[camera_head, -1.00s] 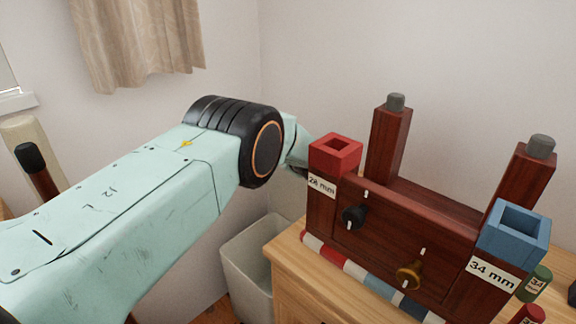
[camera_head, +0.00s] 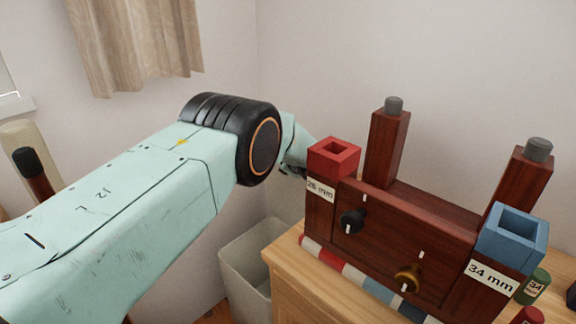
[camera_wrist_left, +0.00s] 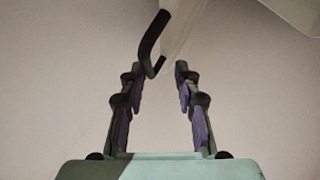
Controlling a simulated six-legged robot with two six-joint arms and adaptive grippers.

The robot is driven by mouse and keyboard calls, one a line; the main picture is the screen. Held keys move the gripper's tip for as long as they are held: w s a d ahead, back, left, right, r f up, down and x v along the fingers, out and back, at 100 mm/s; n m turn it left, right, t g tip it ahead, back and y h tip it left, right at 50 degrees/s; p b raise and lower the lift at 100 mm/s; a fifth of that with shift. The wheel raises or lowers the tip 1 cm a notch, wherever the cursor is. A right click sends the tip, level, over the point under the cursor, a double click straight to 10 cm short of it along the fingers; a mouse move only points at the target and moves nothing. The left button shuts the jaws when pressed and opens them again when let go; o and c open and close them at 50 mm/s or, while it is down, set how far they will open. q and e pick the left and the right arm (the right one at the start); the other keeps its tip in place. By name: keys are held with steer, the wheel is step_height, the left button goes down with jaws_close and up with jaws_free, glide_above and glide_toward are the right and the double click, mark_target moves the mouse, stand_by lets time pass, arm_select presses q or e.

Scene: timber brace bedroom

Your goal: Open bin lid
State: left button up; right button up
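A pale bin (camera_head: 248,288) stands on the floor beside the wooden cabinet in the head view, and my left arm partly covers it. Its top appears open from here, and I cannot make out a lid there. In the left wrist view, a bent black handle (camera_wrist_left: 147,42) reaches down near the fingertips, in front of a pale panel (camera_wrist_left: 184,28). I cannot tell whether these are parts of the lid. My left gripper (camera_wrist_left: 159,70) is open, with the handle's lower end around the gap between its fingertips. In the head view it is mostly hidden behind my arm. My right gripper is out of view.
The cabinet top (camera_head: 283,255) carries a dark red wooden frame (camera_head: 420,215) with a red block (camera_head: 334,158), a blue block (camera_head: 513,238) and two knobs. It stands close to the right of my left arm. A curtain (camera_head: 140,45) hangs at the back left.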

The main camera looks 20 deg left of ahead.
arm_select(q)
step_height(320, 180, up, 9)
stand_by(0.3)
stand_by(0.5)
